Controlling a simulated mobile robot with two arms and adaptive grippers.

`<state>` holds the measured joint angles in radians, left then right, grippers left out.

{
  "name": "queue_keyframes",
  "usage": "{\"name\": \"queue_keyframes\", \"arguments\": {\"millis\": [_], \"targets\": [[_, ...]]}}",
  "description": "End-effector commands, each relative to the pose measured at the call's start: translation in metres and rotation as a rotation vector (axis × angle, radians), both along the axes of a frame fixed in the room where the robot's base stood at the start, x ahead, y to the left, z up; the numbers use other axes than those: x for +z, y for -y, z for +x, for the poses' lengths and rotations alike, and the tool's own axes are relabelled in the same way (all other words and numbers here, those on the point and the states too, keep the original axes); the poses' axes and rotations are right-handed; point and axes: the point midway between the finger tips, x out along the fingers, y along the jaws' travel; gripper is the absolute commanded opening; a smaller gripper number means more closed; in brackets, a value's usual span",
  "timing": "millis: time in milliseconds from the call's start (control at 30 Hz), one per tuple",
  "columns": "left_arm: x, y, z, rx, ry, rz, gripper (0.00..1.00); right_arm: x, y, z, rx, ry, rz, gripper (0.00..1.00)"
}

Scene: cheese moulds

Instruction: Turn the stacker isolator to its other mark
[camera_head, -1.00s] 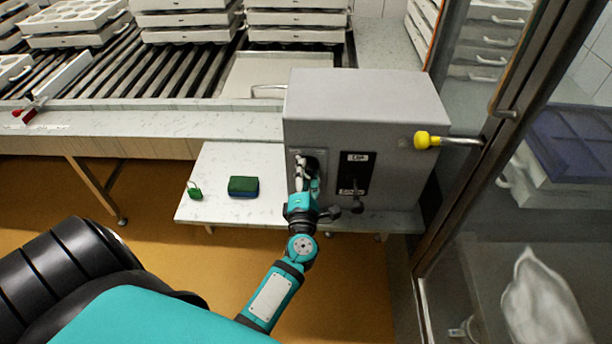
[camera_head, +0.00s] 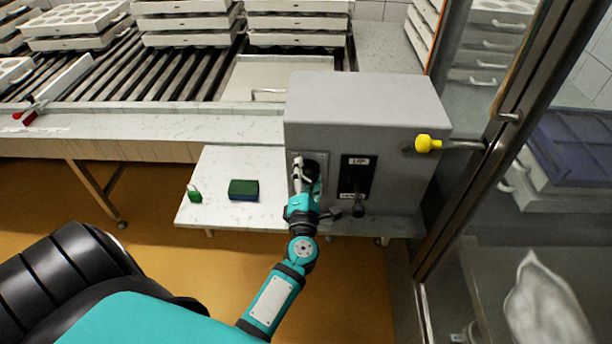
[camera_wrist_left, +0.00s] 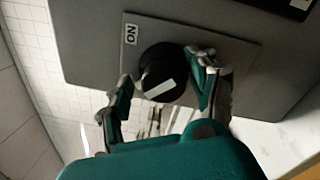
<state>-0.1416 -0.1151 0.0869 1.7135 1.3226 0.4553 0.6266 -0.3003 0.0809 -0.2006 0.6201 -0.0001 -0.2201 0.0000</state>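The stacker isolator is a round black knob (camera_wrist_left: 160,72) with a pale bar across it, on a grey plate (camera_wrist_left: 228,52). In the left wrist view a small "ON" label (camera_wrist_left: 130,34) is beside it at the upper left. The pale bar lies slightly tilted, not pointing at the label. My left gripper (camera_wrist_left: 163,88) is open, with one finger on each side of the knob; the right-hand finger is close to its rim, and I cannot tell whether it touches. In the head view my left gripper (camera_head: 306,176) is at the box's front and largely hides the knob. My right gripper is not in view.
The grey control box (camera_head: 365,100) also carries a black "UP" lever panel (camera_head: 357,174) and a yellow ball handle (camera_head: 424,144). A green padlock (camera_head: 194,194) and a green-and-blue block (camera_head: 243,190) lie on the low shelf (camera_head: 222,162). A metal-framed door stands at right.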

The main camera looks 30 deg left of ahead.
Motion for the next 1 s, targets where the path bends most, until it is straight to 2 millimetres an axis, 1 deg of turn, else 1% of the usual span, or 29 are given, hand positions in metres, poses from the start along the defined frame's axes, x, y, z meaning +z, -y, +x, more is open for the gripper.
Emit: {"name": "queue_keyframes", "arguments": {"millis": [333,467,567,800,900,1000], "targets": [[-0.004,0.001,-0.001,-0.002,-0.007,-0.002,0.62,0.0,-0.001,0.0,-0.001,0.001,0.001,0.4],[-0.005,0.007,-0.01,-0.003,-0.008,-0.003,0.62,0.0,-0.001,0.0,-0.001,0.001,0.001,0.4],[-0.006,0.016,-0.025,-0.003,-0.01,-0.002,0.62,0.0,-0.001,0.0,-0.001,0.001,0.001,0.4],[-0.009,0.043,-0.069,-0.004,-0.011,0.0,0.62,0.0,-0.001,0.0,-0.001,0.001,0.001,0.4],[-0.009,0.052,-0.084,-0.003,-0.009,-0.001,0.62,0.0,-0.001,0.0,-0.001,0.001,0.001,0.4],[-0.009,0.058,-0.094,-0.002,-0.007,-0.001,0.62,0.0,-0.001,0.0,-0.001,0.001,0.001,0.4]]}}
